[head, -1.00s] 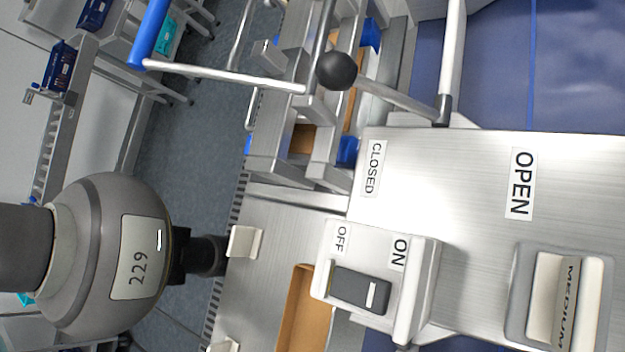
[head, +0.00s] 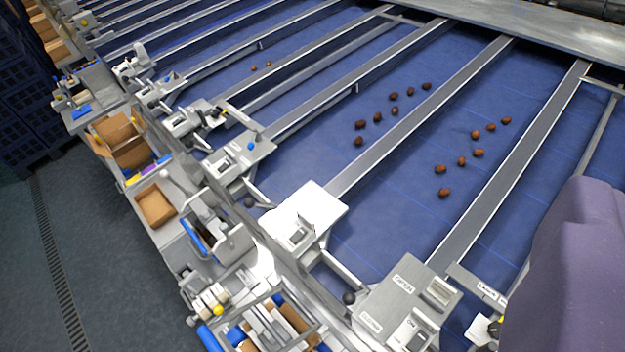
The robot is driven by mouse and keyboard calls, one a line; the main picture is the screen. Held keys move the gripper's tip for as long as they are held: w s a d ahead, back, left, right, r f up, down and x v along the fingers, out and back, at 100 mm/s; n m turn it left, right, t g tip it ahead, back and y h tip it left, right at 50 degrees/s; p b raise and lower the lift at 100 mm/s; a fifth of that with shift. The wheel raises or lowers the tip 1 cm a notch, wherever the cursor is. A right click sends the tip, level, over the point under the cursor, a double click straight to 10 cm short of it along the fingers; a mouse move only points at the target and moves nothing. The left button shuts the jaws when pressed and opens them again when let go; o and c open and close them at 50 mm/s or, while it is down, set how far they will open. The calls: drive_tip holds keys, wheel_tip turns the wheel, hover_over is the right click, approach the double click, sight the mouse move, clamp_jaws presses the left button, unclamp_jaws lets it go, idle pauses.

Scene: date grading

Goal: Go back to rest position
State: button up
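My gripper does not show in the head view. The grey control box (head: 385,308) stands at the lower middle right, with labels and a switch block (head: 413,332) on top. A lever with a black knob (head: 348,298) is just left of it. Brown dates lie in two loose groups on the blue belts, one in the middle (head: 377,118) and one to the right (head: 462,161). A few smaller ones lie farther off (head: 254,68).
Grey rails (head: 420,110) divide the belts. A work ledge with open cardboard boxes (head: 155,205) runs along the left of the belts. Dark floor (head: 100,270) is clear at lower left. A large purple form, unidentified, hides the lower right.

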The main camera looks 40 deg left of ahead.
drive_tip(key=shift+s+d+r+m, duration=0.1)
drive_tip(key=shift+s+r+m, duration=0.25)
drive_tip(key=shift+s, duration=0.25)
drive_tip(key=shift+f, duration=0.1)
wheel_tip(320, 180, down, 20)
drive_tip(key=b, duration=2)
